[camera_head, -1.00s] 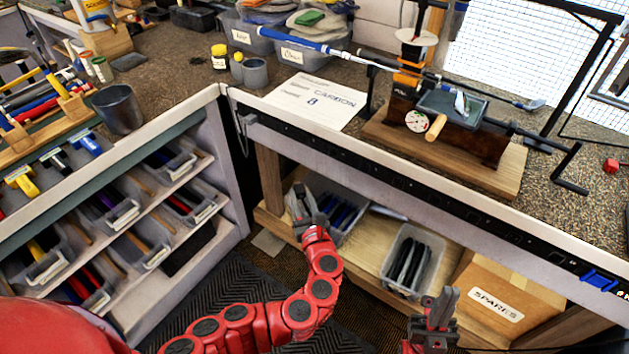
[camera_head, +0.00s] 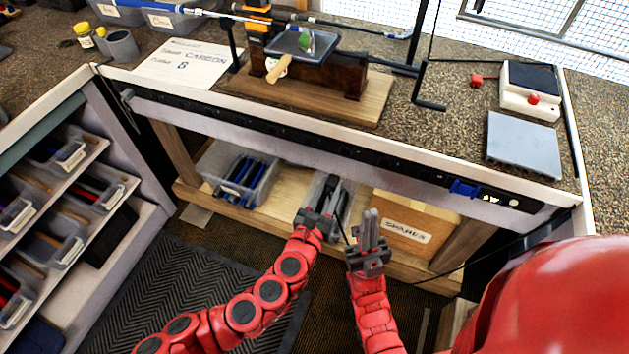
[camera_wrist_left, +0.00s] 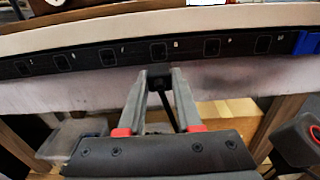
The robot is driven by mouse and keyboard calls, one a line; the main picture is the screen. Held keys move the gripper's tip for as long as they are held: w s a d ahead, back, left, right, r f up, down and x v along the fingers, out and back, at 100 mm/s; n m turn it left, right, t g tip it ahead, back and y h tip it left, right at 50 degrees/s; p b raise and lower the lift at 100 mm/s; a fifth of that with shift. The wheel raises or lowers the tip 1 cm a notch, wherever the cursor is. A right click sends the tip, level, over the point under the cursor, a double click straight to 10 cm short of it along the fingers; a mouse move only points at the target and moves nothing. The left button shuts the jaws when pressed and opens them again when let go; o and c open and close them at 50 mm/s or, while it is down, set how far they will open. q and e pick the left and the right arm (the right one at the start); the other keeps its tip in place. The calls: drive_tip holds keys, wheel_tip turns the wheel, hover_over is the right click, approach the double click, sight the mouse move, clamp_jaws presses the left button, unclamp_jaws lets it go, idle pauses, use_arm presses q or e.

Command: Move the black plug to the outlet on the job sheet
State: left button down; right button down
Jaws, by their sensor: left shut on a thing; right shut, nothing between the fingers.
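My left gripper (camera_head: 334,188) is shut on the black plug (camera_wrist_left: 158,73), a small dark piece between the fingertips in the left wrist view. A black cord hangs down from it between the fingers. The plug is mostly hidden. The black outlet strip (camera_head: 290,141) runs along the bench's front edge; its numbered outlets lie just beyond the fingertips in the wrist view (camera_wrist_left: 212,46). I cannot tell whether the plug touches the strip. The job sheet (camera_head: 186,64) lies on the bench, reading "CARBON" and what looks like 8. My right gripper (camera_head: 370,222) is shut and empty, right of the left one.
A blue plug (camera_head: 465,189) sits at the strip's right part. Below are a bin of dark and blue grips (camera_head: 240,172), a second bin partly behind my left gripper, and a SPARES box (camera_head: 415,225). A vise stand (camera_head: 310,85) and a grey plate (camera_head: 523,146) occupy the bench top.

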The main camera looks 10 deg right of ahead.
sight(345, 152)
use_arm(q)
drive_tip(key=shift+a, duration=0.1)
drive_tip(key=shift+w, duration=0.1)
drive_tip(key=shift+b+x, duration=0.55)
drive_tip(key=shift+x, duration=2.3)
drive_tip(key=shift+b+x, duration=0.4)
drive_tip(key=shift+x, duration=0.9)
drive_tip(key=c, duration=0.5)
unclamp_jaws()
